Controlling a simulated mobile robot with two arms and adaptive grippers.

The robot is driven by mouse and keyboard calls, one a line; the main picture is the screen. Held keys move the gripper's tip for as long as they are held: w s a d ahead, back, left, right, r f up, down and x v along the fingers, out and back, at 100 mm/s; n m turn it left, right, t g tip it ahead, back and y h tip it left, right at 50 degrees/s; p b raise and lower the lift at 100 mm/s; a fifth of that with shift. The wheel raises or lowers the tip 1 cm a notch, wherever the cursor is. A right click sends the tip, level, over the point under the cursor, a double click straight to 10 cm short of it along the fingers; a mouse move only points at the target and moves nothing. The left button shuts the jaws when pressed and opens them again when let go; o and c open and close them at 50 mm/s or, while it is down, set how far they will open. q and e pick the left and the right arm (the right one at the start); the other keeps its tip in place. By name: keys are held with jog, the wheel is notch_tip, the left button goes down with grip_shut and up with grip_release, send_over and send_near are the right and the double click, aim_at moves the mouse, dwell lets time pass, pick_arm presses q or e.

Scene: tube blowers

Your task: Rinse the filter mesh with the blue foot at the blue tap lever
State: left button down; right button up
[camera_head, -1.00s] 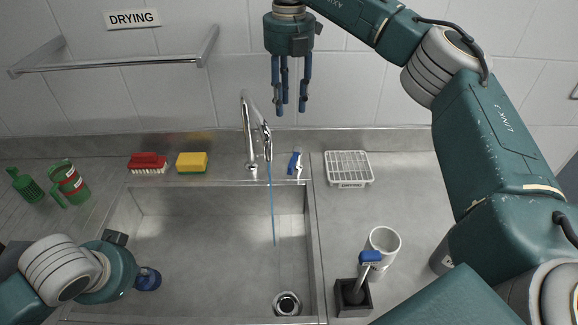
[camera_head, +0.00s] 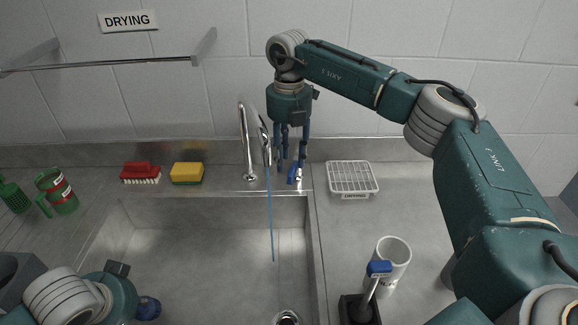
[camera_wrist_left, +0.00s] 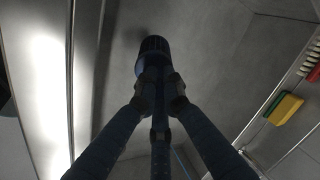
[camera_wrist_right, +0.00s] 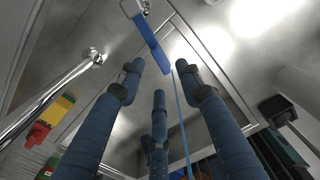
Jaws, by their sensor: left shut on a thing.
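My left gripper (camera_head: 132,302) is at the lower left over the sink, shut on a dark blue round piece (camera_head: 148,308). In the left wrist view this piece (camera_wrist_left: 153,48) has a ribbed rim between the fingertips; its mesh is not clear. My right gripper (camera_head: 290,163) points down with its fingers apart and empty, just above and around the blue tap lever (camera_head: 293,174). In the right wrist view the lever (camera_wrist_right: 153,43) lies beyond the fingertips, apart from them. A thin blue water stream (camera_head: 271,215) falls from the chrome tap (camera_head: 247,140) into the sink.
The sink (camera_head: 200,240) has a drain (camera_head: 287,318) at front. A red brush (camera_head: 140,172) and yellow sponge (camera_head: 187,172) sit on the back ledge. A white rack (camera_head: 352,178), white cup (camera_head: 393,255) and blue-topped brush in a black holder (camera_head: 378,270) stand right. Green items (camera_head: 57,190) stand left.

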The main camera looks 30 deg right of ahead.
aim_at(294, 167)
jog(key=shift+f+p, duration=0.4)
jog(key=shift+f, duration=1.8)
jog(key=shift+c, duration=0.5)
grip_shut()
